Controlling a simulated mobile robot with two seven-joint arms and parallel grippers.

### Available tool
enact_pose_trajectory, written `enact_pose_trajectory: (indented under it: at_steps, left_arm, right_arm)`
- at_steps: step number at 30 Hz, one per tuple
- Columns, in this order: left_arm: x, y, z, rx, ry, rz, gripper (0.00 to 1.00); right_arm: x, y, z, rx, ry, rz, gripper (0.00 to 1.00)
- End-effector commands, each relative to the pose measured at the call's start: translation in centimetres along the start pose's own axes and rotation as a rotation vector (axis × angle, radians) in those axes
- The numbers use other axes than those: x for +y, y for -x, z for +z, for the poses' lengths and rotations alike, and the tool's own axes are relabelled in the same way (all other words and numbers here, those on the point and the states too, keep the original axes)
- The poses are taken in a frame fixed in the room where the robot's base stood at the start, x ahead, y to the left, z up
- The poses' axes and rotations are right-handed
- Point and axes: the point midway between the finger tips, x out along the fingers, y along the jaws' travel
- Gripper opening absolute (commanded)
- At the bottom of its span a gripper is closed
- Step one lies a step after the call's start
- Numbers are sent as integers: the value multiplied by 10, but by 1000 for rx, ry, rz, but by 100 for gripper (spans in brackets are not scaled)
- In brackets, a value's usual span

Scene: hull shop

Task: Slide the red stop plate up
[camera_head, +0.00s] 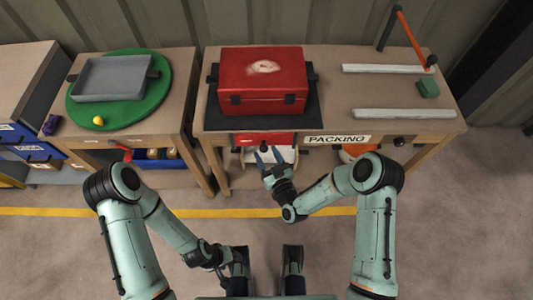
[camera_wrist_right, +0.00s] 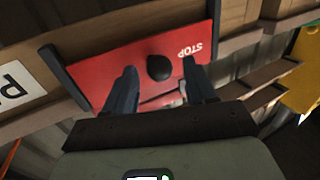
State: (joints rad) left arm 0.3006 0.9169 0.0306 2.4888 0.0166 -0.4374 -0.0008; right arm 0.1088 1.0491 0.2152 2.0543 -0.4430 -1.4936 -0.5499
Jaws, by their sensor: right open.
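The red stop plate (camera_head: 278,137) sits at the front of the right-hand table, under the tabletop edge. In the right wrist view the plate (camera_wrist_right: 100,68) carries the word STOP, upside down in that picture, and a black knob (camera_wrist_right: 159,68). My right gripper (camera_head: 270,156) is in front of the plate, just below the knob in the head view. In the wrist view my right gripper's fingers (camera_wrist_right: 161,80) are apart, one to each side of the knob, and not closed on it. My left gripper (camera_head: 222,268) hangs low, away from the tables; its fingers are unclear.
A red toolbox (camera_head: 262,80) stands on a black mat above the plate. A PACKING label (camera_head: 336,139) is right of the plate on the table front. Dark side rails (camera_wrist_right: 63,77) flank the plate. The left table holds a grey tray (camera_head: 110,78) on a green disc.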

Motion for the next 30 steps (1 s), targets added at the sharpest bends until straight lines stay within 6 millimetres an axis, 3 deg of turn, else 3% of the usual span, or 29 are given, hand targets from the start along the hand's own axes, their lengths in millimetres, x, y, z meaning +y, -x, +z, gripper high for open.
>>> enact_pose_trajectory:
  at_steps: [12, 17, 23, 30]
  left_arm:
    - [0, 0, 0, 1, 0, 0, 64]
    - [0, 0, 0, 1, 0, 0, 64]
    - [1, 2, 0, -1, 0, 0, 64]
    - [3, 19, 9, -25, 2, -5, 64]
  right_arm:
    - [0, -8, 0, -1, -1, 1, 52]
    - [0, -8, 0, -1, -1, 0, 0]
    - [0, -8, -4, -1, -1, 0, 0]
    - [0, -8, -46, 3, -1, -1, 0]
